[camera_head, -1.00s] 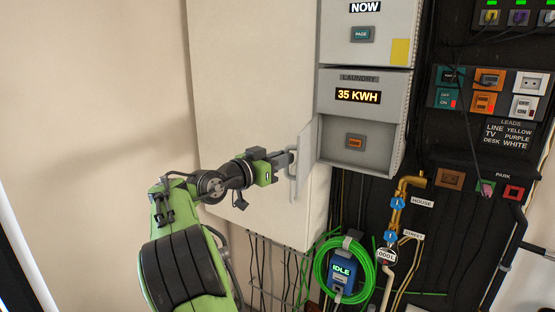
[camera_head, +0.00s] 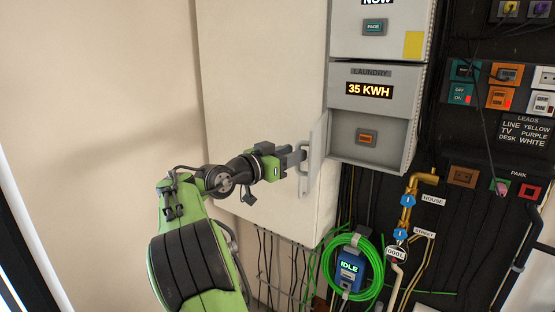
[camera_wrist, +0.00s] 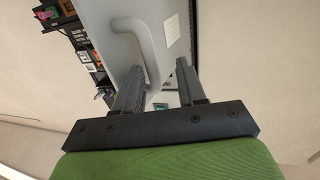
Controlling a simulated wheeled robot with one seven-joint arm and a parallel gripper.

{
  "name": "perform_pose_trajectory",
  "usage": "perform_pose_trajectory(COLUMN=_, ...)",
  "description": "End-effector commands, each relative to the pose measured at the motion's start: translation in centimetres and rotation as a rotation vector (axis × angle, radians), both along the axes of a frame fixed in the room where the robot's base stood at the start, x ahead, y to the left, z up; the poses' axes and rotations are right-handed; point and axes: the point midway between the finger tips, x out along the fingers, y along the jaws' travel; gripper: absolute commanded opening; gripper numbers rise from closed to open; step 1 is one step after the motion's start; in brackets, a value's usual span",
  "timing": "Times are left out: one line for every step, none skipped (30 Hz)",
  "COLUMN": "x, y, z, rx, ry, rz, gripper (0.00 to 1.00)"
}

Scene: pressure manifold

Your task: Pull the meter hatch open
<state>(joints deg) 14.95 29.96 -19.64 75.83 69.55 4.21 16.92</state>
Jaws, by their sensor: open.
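The meter hatch (camera_head: 319,145) is a small light grey door at the left edge of the laundry meter box (camera_head: 372,105). My gripper is open at the handle. In the wrist view, the grey handle (camera_wrist: 150,50) curves down towards the space between the spread fingers (camera_wrist: 160,68). Whether a finger touches it, I cannot tell.
A large cream cabinet (camera_head: 260,90) stands behind my arm. Below the hatch are a coiled green hose (camera_head: 322,270), a blue IDLE unit (camera_head: 348,268) and brass pipes (camera_head: 408,205). Black panels with sockets (camera_head: 497,98) are on the right. The left side is clear, along a plain wall.

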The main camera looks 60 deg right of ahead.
Motion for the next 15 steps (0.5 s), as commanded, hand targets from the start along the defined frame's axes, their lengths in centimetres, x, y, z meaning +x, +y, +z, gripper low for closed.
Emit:
perform_pose_trajectory(x=0.4, y=0.9, z=-0.2, rx=0.001, ry=0.0, rz=0.006, gripper=0.4)
perform_pose_trajectory(x=0.5, y=1.6, z=-0.2, rx=0.001, ry=0.0, rz=0.006, gripper=0.4)
perform_pose_trajectory(x=0.9, y=2.6, z=-0.2, rx=0.001, ry=0.0, rz=0.009, gripper=0.4)
perform_pose_trajectory(x=1.1, y=3.4, z=-0.2, rx=0.0, ry=0.0, rz=0.01, gripper=0.4)
perform_pose_trajectory(x=1.3, y=4.3, z=-0.2, rx=0.0, ry=0.0, rz=0.009, gripper=0.4)
perform_pose_trajectory(x=1.6, y=5.5, z=-0.2, rx=0.001, ry=0.0, rz=0.009, gripper=0.4)
perform_pose_trajectory(x=1.7, y=6.3, z=-0.2, rx=0.0, ry=0.0, rz=0.009, gripper=0.4)
perform_pose_trajectory(x=1.9, y=7.1, z=-0.2, rx=0.0, ry=0.0, rz=0.009, gripper=0.4)
perform_pose_trajectory(x=2.2, y=8.3, z=-0.2, rx=-0.001, ry=0.001, rz=0.009, gripper=0.4)
perform_pose_trajectory(x=2.4, y=9.1, z=-0.2, rx=0.0, ry=0.001, rz=0.007, gripper=0.4)
perform_pose_trajectory(x=2.6, y=10.0, z=-0.2, rx=-0.001, ry=0.001, rz=0.008, gripper=0.4)
perform_pose_trajectory(x=2.7, y=10.6, z=-0.2, rx=-0.002, ry=0.005, rz=0.005, gripper=0.4)
perform_pose_trajectory(x=2.8, y=11.2, z=-0.2, rx=-0.003, ry=0.005, rz=0.005, gripper=0.4)
perform_pose_trajectory(x=2.9, y=11.7, z=-0.1, rx=-0.002, ry=0.004, rz=0.004, gripper=0.4)
perform_pose_trajectory(x=3.0, y=12.3, z=-0.1, rx=-0.004, ry=0.002, rz=0.004, gripper=0.4)
